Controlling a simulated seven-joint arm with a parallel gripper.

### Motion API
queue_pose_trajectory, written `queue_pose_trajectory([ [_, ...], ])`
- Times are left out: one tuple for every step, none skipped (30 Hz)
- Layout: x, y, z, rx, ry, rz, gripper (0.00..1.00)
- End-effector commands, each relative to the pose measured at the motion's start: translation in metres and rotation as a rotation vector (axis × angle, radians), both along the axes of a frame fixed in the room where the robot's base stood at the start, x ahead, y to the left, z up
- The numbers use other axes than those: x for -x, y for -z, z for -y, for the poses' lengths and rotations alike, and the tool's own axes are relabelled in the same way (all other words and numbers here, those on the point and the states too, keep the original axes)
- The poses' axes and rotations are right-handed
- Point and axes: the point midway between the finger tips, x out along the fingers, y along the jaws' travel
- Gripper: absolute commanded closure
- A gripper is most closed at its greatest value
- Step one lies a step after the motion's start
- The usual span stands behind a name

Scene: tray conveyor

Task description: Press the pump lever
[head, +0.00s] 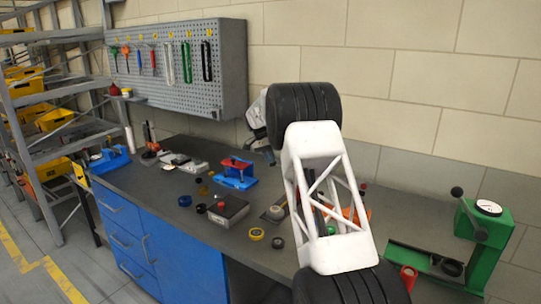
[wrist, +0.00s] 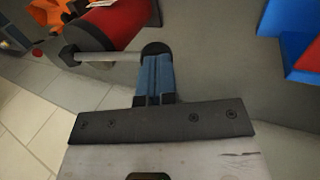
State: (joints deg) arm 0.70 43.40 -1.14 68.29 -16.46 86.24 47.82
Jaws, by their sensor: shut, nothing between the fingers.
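In the wrist view, a red cylinder (wrist: 112,30) with a dark end lies at the top. A grey rod (wrist: 105,57) with a dark hexagonal end (wrist: 68,55) runs beside it towards my fingers; this looks like the pump lever, but I cannot be sure. My gripper (wrist: 155,50) is shut and empty, its blue fingers with dark tips close to the rod's right end. I cannot tell whether they touch. In the head view, my arm hides the gripper and most of this spot.
A blue and red vise (head: 237,175) stands on the workbench (head: 150,190); a green press (head: 485,235) is at right. Orange parts (head: 350,214) show behind my arm. A pegboard (head: 180,65) hangs on the wall. Tape rolls and small parts lie left of my arm.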

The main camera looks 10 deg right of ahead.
Motion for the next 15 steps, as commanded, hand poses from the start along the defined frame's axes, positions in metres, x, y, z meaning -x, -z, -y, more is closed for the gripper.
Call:
queue_pose_trajectory([
  [0.0,0.004,0.0,0.0,0.0,-0.001,1.0],
  [0.0,0.006,0.0,-0.001,0.0,-0.002,1.0],
  [0.0,0.008,0.0,-0.001,0.0,-0.002,1.0],
  [0.0,0.009,0.0,-0.001,0.0,-0.002,1.0],
  [0.0,0.01,0.0,-0.001,0.0,-0.002,1.0],
  [0.0,0.011,0.0,-0.001,0.0,-0.002,1.0],
  [0.0,0.011,0.0,-0.001,0.0,-0.002,1.0],
  [0.0,0.012,0.0,-0.002,0.0,-0.003,1.0],
  [0.0,0.013,0.0,-0.002,0.0,-0.003,1.0],
  [0.0,0.013,0.0,-0.001,0.0,-0.004,1.0],
  [0.0,0.014,0.0,-0.001,0.001,-0.004,1.0],
  [0.001,0.014,0.0,-0.001,0.001,-0.004,1.0],
  [0.001,0.015,0.0,-0.001,0.001,-0.004,1.0],
  [0.001,0.015,0.0,-0.001,0.001,-0.004,1.0],
  [0.001,0.015,0.0,-0.001,0.001,-0.006,1.0],
])
